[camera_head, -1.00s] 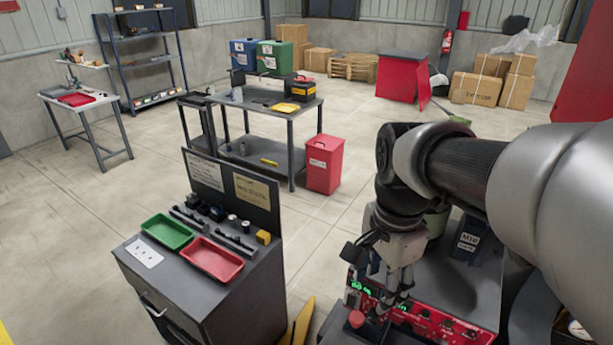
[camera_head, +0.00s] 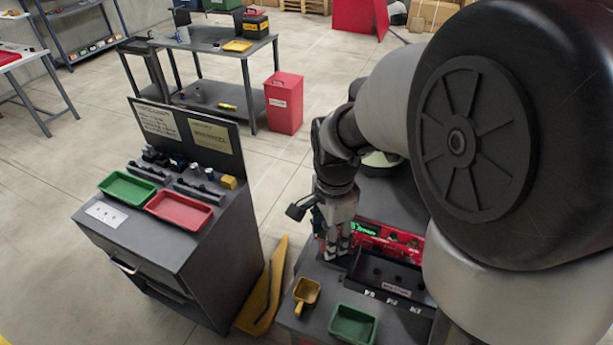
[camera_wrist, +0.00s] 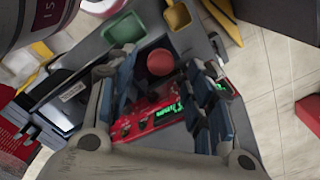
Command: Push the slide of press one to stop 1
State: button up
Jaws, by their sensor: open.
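I cannot make out a slide or a stop marked as press one. A red control panel (camera_head: 385,240) with a green lit display stands on the dark bench at the right. In the wrist view the panel (camera_wrist: 150,118) shows knobs and green digits beyond and between my fingers. A round red knob (camera_wrist: 160,62) also shows between the fingertips; I cannot tell how far below them it is. My gripper (camera_head: 338,246) points down at the panel's left end, open and empty. My arm hides the bench's right part.
A dark box with labels (camera_head: 392,292), a yellow scoop (camera_head: 306,292) and a green tray (camera_head: 353,326) lie on the bench in front of the panel. A grey cabinet (camera_head: 170,250) with green and red trays stands at the left. A yellow floor piece (camera_head: 262,290) lies between.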

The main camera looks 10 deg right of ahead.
jog(key=shift+f, duration=1.6)
grip_shut()
